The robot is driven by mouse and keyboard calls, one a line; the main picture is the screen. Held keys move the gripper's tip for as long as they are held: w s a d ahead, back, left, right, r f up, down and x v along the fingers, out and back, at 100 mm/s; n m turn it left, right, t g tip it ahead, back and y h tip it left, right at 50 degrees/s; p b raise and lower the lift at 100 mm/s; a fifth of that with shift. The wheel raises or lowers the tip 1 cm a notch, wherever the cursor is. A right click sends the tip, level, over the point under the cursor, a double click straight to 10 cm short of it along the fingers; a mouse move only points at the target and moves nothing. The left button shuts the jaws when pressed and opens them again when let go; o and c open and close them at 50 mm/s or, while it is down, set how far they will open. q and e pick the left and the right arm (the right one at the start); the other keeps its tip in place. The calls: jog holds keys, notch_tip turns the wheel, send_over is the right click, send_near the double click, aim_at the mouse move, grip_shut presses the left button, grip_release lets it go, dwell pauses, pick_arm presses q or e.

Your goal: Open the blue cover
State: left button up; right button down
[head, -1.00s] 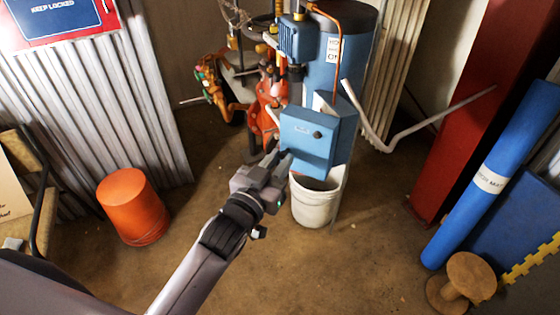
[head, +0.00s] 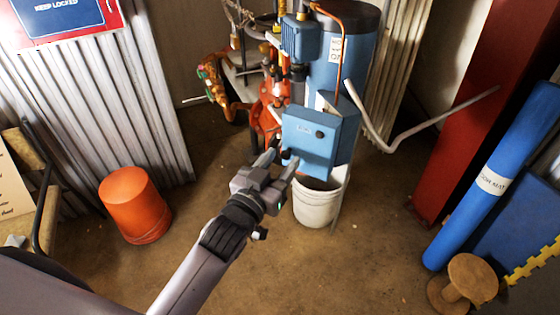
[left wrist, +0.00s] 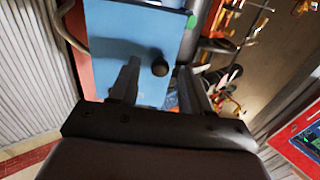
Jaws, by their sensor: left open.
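The blue cover (head: 310,143) is the flat front of a blue box on the blue cylinder; it looks shut. It fills the upper middle of the left wrist view (left wrist: 112,45). A dark round fitting (head: 320,134) sits on its upper right part in the head view. My left gripper (head: 283,160) is open at the cover's lower left, its fingers spread and close to it. In the left wrist view, a black round knob (left wrist: 160,67) shows between the fingers; I cannot tell whether they touch it. My right gripper is out of view.
A white bucket (head: 318,205) stands below the box. Red pipework (head: 272,105) is close on the left, and a bent pale pipe (head: 385,140) sticks out on the right. An orange bucket (head: 134,205) stands at the left. The floor in front is clear.

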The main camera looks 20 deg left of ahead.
pick_arm(q)
jog(key=v, duration=0.6)
jog(key=shift+s, duration=0.35)
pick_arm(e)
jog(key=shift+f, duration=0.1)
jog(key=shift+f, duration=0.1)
pick_arm(q)
jog(key=shift+w+d+m+g+h+b, duration=0.35)
jog(key=shift+w+m+h+b, duration=1.15)
jog(key=shift+m, duration=2.25)
jog(key=shift+w+m+g+h+b, duration=0.65)
jog(key=shift+w+m+b, duration=1)
jog(key=shift+m, duration=2.15)
jog(key=shift+w+d+m+g+h+b, duration=0.3)
jog(key=shift+w+m+h+b, duration=0.75)
jog(key=shift+m+b, duration=1.9)
jog(key=shift+s+a+m+p, duration=0.1)
jog(key=shift+s+m+p, duration=0.05)
jog(key=shift+m+p, duration=0.65)
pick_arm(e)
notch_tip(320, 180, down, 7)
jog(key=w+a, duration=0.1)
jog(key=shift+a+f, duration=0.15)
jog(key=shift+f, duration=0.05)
pick_arm(q)
grip_shut()
